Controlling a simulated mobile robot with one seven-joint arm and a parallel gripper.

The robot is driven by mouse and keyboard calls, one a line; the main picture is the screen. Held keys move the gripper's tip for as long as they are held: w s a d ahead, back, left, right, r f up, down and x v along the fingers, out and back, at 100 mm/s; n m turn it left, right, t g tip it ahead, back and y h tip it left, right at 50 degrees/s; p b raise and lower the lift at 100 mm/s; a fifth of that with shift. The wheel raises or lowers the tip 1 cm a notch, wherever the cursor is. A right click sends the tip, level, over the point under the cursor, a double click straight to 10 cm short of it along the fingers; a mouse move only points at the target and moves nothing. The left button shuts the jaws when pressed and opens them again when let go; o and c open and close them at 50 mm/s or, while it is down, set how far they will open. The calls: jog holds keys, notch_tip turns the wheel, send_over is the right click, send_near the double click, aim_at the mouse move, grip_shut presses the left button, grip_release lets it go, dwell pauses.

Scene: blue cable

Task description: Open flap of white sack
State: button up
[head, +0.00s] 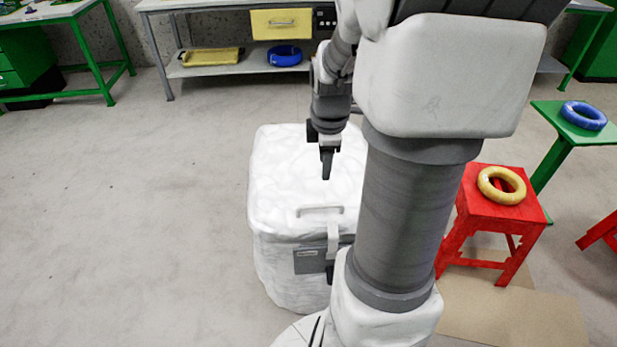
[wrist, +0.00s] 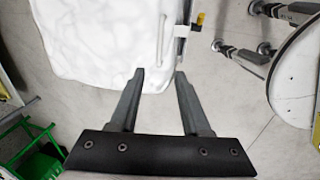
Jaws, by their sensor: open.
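The white sack (head: 285,190) stands on the floor in front of me in the head view, box-shaped, with its top flap lying shut. A white handle (head: 320,209) is on the flap near the front edge, and a strap (head: 333,240) hangs over the front beside a grey label (head: 308,261). The sack also shows at the top left of the wrist view (wrist: 95,40). My gripper (head: 326,178) points down above the flap in the head view. In the wrist view its two fingers (wrist: 158,75) are apart with nothing between them. My arm hides the sack's right side.
A red stool (head: 490,212) with a yellow ring (head: 501,185) stands to the right. Behind it is a green table (head: 560,140) with a blue ring (head: 584,115). A workbench (head: 230,68) is at the back. The floor left of the sack is clear.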

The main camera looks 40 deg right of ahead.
aim_at(320, 205)
jog(key=w+f+b, duration=0.1)
jog(key=f+b, duration=0.1)
jog(key=f, duration=0.3)
jog(key=w+d+f+b, duration=0.1)
jog(key=f+b, duration=0.2)
jog(key=f, duration=0.3)
jog(key=w+f+b, duration=0.1)
jog(key=f+b, duration=0.1)
jog(key=f, duration=0.4)
jog(key=shift+d+b, duration=0.35)
jog(key=shift+b, duration=0.05)
grip_shut()
dwell(0.5)
